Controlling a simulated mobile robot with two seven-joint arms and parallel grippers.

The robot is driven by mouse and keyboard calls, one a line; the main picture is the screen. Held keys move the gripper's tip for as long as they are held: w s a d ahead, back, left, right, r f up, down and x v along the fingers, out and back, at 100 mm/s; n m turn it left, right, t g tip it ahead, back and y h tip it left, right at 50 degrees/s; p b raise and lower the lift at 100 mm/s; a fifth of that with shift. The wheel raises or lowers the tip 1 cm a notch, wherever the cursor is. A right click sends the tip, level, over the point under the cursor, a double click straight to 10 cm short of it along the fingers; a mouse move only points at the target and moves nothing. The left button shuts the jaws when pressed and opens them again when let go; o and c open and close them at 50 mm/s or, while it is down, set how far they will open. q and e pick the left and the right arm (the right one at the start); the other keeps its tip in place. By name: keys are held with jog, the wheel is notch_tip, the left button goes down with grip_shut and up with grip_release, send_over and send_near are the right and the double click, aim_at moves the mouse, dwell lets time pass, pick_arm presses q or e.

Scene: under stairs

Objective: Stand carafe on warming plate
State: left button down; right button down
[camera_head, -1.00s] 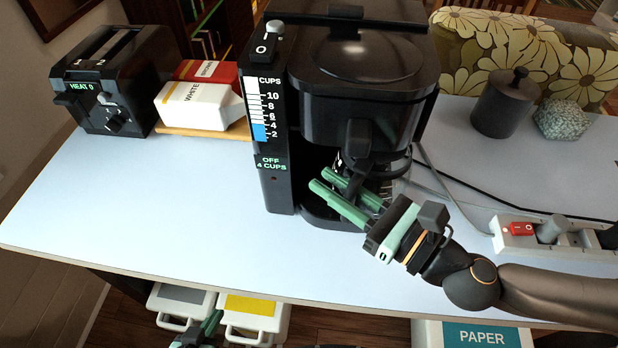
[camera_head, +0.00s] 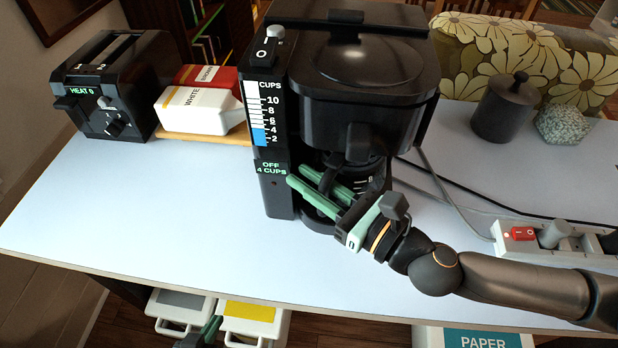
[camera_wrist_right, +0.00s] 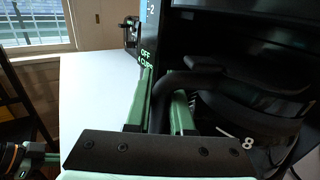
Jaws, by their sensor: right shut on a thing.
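The dark carafe (camera_head: 374,184) is upright in the bay of the black coffee maker (camera_head: 365,65), below the brew basket. Its body with white marks also shows in the right wrist view (camera_wrist_right: 262,122). My right gripper (camera_head: 312,188) is shut on the carafe's black handle (camera_wrist_right: 190,82), with a green finger on each side. The warming plate is hidden behind the carafe and gripper; only the machine's black base edge (camera_head: 318,225) shows. I cannot tell whether the carafe's bottom touches the plate. My left gripper (camera_head: 208,332) is low, below the counter's front edge; its opening is unclear.
A power strip (camera_head: 560,240) with cables lies right of the machine, near a dark canister (camera_head: 505,108). The counter's front left is clear. Bins (camera_head: 250,315) stand below.

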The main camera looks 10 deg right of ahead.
jog(key=c, duration=0.8)
grip_release()
jog(key=shift+p+v, duration=1.3)
jog(key=shift+v, duration=4.75)
